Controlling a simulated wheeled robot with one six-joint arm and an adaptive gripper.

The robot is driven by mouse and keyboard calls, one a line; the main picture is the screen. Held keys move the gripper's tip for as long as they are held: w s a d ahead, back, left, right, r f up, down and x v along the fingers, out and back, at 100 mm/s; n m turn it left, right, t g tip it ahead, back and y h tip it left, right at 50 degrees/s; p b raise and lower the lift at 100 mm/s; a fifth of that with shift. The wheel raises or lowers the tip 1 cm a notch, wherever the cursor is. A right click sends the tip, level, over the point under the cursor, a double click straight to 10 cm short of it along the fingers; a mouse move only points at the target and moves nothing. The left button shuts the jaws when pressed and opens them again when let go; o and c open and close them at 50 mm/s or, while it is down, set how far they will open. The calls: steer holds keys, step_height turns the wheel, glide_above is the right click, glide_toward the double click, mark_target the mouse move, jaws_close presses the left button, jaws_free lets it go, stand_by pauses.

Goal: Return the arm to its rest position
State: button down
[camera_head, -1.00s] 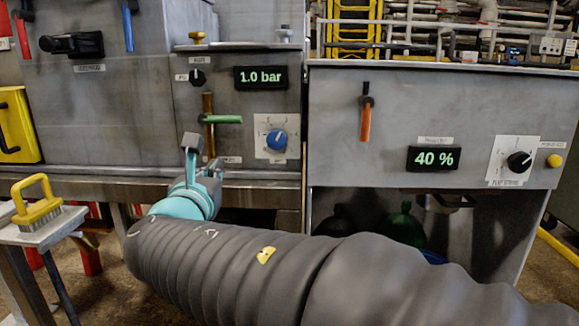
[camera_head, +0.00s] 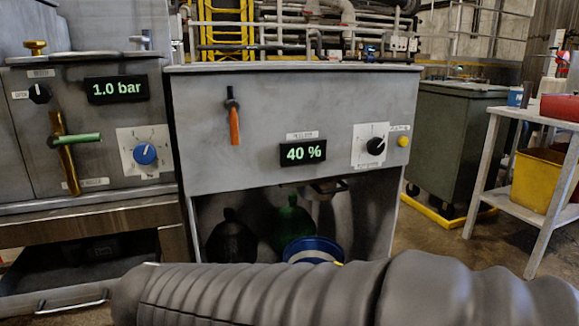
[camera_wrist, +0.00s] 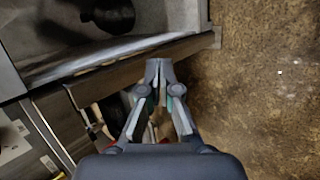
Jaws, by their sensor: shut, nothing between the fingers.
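My arm, in a grey ribbed sleeve (camera_head: 270,295), stretches across the bottom of the head view from the right edge to the lower left. My gripper does not show there. In the wrist view my gripper (camera_wrist: 159,68) points away from the camera with its fingers drawn together at the tips. It holds nothing. Brown floor (camera_wrist: 255,90) and the edge of a metal frame (camera_wrist: 130,62) lie beyond it.
A grey cabinet (camera_head: 230,160) with a 40 % display (camera_head: 303,152) stands behind my arm. Dark and green bottles (camera_head: 291,225) and a blue-rimmed bucket (camera_head: 313,246) sit below it. A green bin (camera_head: 450,140) and a white-framed table (camera_head: 483,180) stand at right.

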steer(key=s+d+m+g+p, duration=0.1)
steer(key=s+d+m, duration=0.2)
steer(key=d+m, duration=0.3)
steer(key=s+d+m+g, duration=0.1)
steer(key=s+d+m, duration=0.3)
steer(key=d, duration=0.9)
steer(key=s+d+m+p, duration=0.1)
steer(key=s+d+m, duration=0.2)
steer(key=d+m, duration=0.6)
steer(key=shift+s+d+r+m+g+p, duration=0.15)
steer(key=shift+d+r+m+g+p, duration=0.2)
steer(key=shift+d, duration=0.45)
steer(key=shift+f, duration=0.1)
